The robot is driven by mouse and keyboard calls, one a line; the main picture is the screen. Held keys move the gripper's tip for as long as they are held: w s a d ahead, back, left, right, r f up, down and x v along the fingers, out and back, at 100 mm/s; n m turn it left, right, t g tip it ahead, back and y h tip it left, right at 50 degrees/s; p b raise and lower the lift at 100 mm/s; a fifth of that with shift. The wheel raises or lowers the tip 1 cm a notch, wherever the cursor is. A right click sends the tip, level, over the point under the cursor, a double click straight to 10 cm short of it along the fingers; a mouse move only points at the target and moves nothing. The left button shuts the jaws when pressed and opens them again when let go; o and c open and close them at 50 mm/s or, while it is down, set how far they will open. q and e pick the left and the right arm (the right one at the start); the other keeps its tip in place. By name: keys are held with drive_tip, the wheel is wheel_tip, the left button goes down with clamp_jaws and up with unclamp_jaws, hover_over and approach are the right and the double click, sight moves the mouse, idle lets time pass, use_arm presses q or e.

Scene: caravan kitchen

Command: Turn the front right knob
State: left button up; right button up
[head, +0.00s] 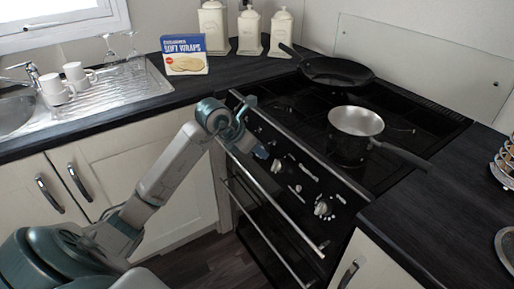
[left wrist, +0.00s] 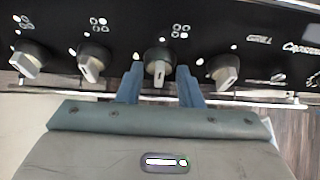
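The cooker's front panel carries a row of pale knobs. In the left wrist view a first knob (left wrist: 25,62), a second knob (left wrist: 92,63), a third knob (left wrist: 158,66) and a fourth knob (left wrist: 222,72) show from left to right. The burner marks above them are too small to tell which is the front right one. My left gripper (left wrist: 159,78) is open, with one finger on each side of the third knob; contact is not clear. In the head view my left gripper (head: 262,150) is at the panel's left part and hides some knobs. My right gripper is not in view.
A saucepan (head: 355,122) and a frying pan (head: 336,72) stand on the hob (head: 285,105); the saucepan's handle reaches over the right worktop (head: 430,215). A steel rail (head: 290,215) runs below the panel. The sink (head: 18,112) is at the left.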

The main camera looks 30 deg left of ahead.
use_arm(q)
drive_tip(key=o, duration=0.3)
drive_tip(key=shift+r, duration=0.1)
drive_tip(key=b+v, duration=0.1)
drive_tip(key=v, duration=0.9)
drive_tip(key=shift+s+r, duration=0.2)
drive_tip(key=shift+s, duration=0.05)
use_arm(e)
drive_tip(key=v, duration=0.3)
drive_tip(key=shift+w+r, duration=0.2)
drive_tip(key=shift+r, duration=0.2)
use_arm(q)
drive_tip(key=shift+a, duration=0.1)
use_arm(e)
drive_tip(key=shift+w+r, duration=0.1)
